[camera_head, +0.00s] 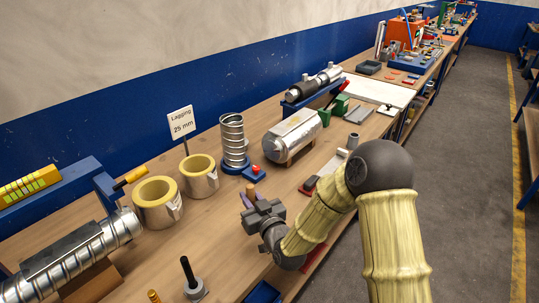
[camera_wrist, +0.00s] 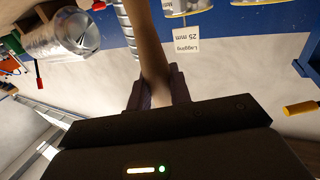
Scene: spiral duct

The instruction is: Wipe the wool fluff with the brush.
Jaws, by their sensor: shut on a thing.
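My gripper (camera_head: 249,200) is above the wooden bench, in front of the spiral duct piece. It is shut on a brown wooden handle (camera_head: 251,189), likely the brush's. In the wrist view my gripper (camera_wrist: 157,88) has its dark fingers on both sides of this handle (camera_wrist: 150,45), which runs up out of the frame. Bristles do not show in either view. I cannot make out loose wool fluff; yellow wool shows as the lining of two metal-clad lagging sleeves (camera_head: 159,212) left of my gripper.
The upright spiral duct (camera_head: 233,140) stands on a blue base behind my gripper. A foil-clad cylinder (camera_head: 292,136) lies on a wooden cradle to its right. The lagging sign (camera_head: 181,122) stands behind the sleeves. A long duct (camera_head: 75,258) lies front left. The bench before the sleeves is mostly clear.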

